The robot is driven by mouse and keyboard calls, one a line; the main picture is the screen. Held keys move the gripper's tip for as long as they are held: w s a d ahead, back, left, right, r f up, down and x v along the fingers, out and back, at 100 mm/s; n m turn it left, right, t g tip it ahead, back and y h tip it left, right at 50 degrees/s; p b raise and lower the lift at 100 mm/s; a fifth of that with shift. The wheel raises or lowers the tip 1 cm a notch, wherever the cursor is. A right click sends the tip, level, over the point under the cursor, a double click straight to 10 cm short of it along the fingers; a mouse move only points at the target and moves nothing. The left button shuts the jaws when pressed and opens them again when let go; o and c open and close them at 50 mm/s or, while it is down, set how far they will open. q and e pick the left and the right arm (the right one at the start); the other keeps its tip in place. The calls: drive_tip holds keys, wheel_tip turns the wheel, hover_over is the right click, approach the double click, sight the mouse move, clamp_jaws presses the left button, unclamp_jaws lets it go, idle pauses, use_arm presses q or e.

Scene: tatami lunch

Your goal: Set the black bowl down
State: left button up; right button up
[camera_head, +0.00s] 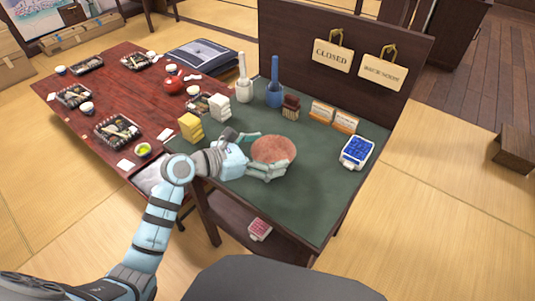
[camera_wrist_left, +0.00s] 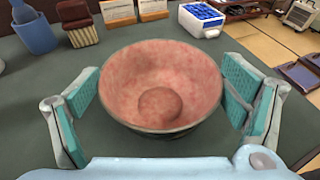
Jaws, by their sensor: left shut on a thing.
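The bowl (camera_head: 273,149) shows a reddish-brown speckled inside and a dark rim. In the head view it is at the middle of the green tabletop (camera_head: 325,205). My left gripper (camera_head: 262,154) is shut on the bowl, with a finger on either side of it. In the left wrist view the bowl (camera_wrist_left: 160,85) is upright, its inside empty, between the teal finger pads of my left gripper (camera_wrist_left: 160,100). Whether the bowl's base touches the tabletop is hidden. My right gripper is not in view.
Yellow sponges (camera_head: 190,127) and white blocks (camera_head: 220,107) stand left of the bowl. A brush (camera_head: 291,106), a blue holder (camera_head: 274,92), small signs (camera_head: 321,112) and a white box with blue contents (camera_head: 357,151) stand behind and right. The front right tabletop is clear.

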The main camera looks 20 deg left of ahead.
use_arm(q)
drive_tip(key=shift+r, duration=0.1)
drive_tip(key=o, duration=0.9)
drive_tip(key=shift+o, duration=0.3)
drive_tip(key=p+v, duration=0.1)
drive_tip(key=v, duration=1.1)
drive_tip(key=shift+p, duration=0.3)
